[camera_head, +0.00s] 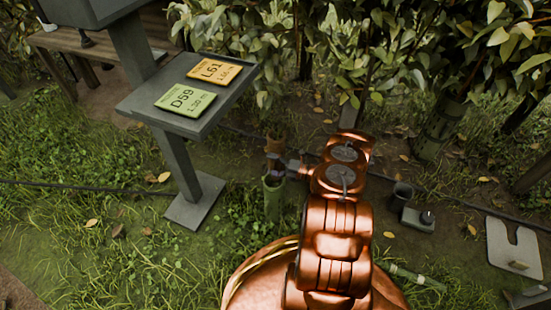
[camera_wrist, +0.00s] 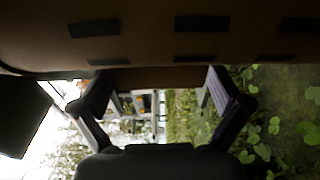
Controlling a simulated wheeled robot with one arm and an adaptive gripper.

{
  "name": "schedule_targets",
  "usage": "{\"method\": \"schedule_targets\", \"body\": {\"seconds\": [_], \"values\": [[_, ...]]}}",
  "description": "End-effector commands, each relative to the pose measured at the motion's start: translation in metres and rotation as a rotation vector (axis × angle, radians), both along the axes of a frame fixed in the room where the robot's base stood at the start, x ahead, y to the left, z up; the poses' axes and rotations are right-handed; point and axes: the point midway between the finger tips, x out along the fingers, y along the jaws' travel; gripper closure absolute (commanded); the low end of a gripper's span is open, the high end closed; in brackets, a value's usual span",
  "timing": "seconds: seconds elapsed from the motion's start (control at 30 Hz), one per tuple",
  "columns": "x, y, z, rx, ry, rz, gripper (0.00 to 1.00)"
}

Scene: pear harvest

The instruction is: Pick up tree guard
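A green tube (camera_head: 272,200), apparently the tree guard, stands upright on the ground in the head view, left of my copper arm. My gripper (camera_head: 275,175) is small and dark there, at the tube's upper end; whether it touches the tube is unclear. In the wrist view, my gripper (camera_wrist: 160,96) has its two fingers wide apart. A brown surface with dark slots (camera_wrist: 150,38) crosses the top, close to the camera and around the fingertips; I cannot tell whether it is the guard. Another green slotted guard (camera_head: 437,130) stands around a trunk at right.
A grey stand (camera_head: 172,131) with a green D59 card (camera_head: 185,99) and an orange L61 card (camera_head: 214,71) is at left. A dark cup (camera_head: 402,194), a small box (camera_head: 418,220) and a U-shaped plate (camera_head: 514,246) lie at right. Foliage hangs behind.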

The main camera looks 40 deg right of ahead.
Motion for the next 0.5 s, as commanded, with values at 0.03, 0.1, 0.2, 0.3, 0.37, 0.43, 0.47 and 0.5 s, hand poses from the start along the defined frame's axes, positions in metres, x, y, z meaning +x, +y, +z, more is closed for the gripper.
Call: {"method": "schedule_targets", "body": {"seconds": [0.03, 0.1, 0.2, 0.3, 0.37, 0.43, 0.47, 0.5], "values": [[0.0000, 0.0000, 0.0001, 0.000, 0.000, 0.000, 0.07], [-0.0001, -0.0001, 0.0002, 0.000, 0.000, 0.000, 0.15], [0.0000, -0.0001, 0.0002, 0.000, 0.000, 0.000, 0.25], [0.0000, -0.0001, 0.0003, 0.000, 0.000, 0.000, 0.35], [0.0000, -0.0001, 0.0002, 0.000, 0.000, 0.000, 0.42], [-0.0001, -0.0002, 0.0002, 0.000, 0.000, 0.000, 0.49], [-0.0001, -0.0002, 0.0003, 0.000, 0.000, 0.000, 0.52], [-0.0001, -0.0002, 0.0003, 0.000, 0.000, 0.000, 0.56]]}}
